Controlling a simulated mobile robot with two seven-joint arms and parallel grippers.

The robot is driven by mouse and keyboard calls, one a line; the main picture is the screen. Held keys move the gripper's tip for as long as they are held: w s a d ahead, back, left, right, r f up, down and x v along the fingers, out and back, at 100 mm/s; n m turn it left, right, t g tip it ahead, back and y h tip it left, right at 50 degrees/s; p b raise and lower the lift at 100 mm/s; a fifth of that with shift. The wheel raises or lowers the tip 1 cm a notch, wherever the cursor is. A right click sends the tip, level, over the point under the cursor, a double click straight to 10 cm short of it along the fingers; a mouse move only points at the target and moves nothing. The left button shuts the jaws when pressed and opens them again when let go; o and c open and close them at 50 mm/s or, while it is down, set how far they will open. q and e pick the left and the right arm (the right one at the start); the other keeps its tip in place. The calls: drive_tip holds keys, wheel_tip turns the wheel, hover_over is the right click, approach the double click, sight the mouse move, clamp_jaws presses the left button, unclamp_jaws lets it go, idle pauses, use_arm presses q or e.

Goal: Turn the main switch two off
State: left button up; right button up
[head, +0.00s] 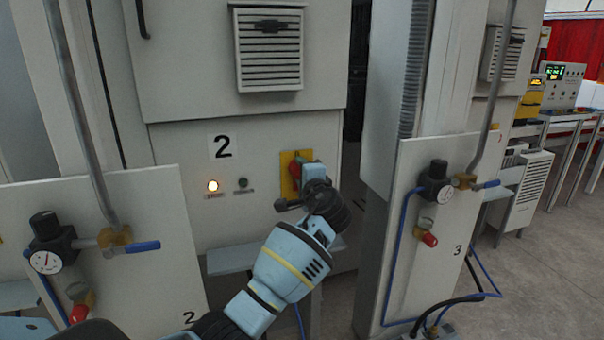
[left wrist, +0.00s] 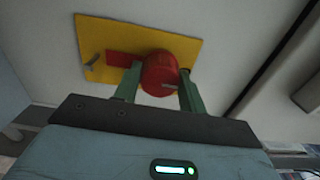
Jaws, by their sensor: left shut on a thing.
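The main switch of cabinet two is a red rotary knob (left wrist: 160,72) on a yellow plate (left wrist: 92,32). A red bar of the switch lies to the knob's left. My right gripper is not in view.
Panels with pressure gauges (head: 46,262) and pipes stand at left and right. A vent (head: 269,50) is above. Open floor (head: 545,270) lies at right.

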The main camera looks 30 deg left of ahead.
use_arm(q)
drive_tip(key=shift+n, duration=0.3)
drive_tip(key=o, duration=1)
drive_tip(key=v, duration=0.8)
